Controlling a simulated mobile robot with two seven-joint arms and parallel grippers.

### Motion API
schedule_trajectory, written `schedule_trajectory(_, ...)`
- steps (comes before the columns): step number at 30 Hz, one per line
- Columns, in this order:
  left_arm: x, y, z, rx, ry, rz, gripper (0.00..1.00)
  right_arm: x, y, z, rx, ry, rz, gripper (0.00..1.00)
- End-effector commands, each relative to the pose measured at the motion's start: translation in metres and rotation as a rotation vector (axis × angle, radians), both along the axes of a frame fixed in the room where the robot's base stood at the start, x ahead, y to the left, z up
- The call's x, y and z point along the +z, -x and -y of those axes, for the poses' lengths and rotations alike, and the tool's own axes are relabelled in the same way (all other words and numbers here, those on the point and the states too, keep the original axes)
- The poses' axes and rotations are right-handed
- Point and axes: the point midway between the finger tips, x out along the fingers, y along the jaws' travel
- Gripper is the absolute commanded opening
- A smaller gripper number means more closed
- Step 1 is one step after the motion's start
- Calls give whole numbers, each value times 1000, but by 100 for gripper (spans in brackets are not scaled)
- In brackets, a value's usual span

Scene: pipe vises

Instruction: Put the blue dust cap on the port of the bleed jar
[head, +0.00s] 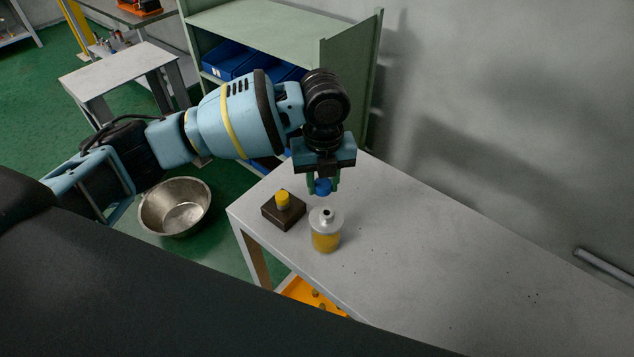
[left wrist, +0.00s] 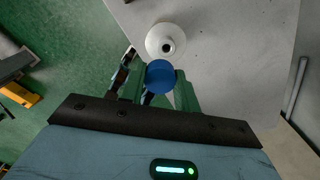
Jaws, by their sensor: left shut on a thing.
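The blue dust cap (head: 322,187) is held between the fingertips of my left gripper (head: 323,183), which points down above the grey table. The cap also shows in the left wrist view (left wrist: 161,77), between the green fingers. The bleed jar (head: 326,230) stands upright on the table, with a white shoulder, amber liquid and an open port (head: 326,212) on top. The cap is apart from the port, above and behind it in the head view. In the left wrist view the jar (left wrist: 165,41) lies just beyond the cap. My right gripper is not in view.
A dark block with a yellow cap (head: 283,200) sits left of the jar near the table edge. The table (head: 430,240) is clear to the right. A metal bowl (head: 175,206) is on the floor, and a green shelf (head: 270,25) with blue bins stands behind.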

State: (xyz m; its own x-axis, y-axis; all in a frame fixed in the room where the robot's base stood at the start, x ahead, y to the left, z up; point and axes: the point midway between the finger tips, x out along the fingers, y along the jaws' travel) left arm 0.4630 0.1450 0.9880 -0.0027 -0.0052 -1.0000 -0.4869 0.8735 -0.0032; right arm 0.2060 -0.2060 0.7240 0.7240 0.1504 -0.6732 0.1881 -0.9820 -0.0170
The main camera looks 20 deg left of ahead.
Motion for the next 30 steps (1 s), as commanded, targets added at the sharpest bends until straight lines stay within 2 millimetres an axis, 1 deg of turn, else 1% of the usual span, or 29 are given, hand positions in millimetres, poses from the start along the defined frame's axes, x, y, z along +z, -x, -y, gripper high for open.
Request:
schedule_trajectory(6,2,-5,5,-181,-2,4,10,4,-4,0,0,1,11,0)
schedule_trajectory(12,3,-7,8,-293,-4,4,10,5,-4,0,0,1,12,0)
schedule_trajectory(18,3,-8,9,-333,-5,4,10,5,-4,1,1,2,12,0)
schedule_trajectory(30,1,-8,9,-334,-5,3,10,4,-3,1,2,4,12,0)
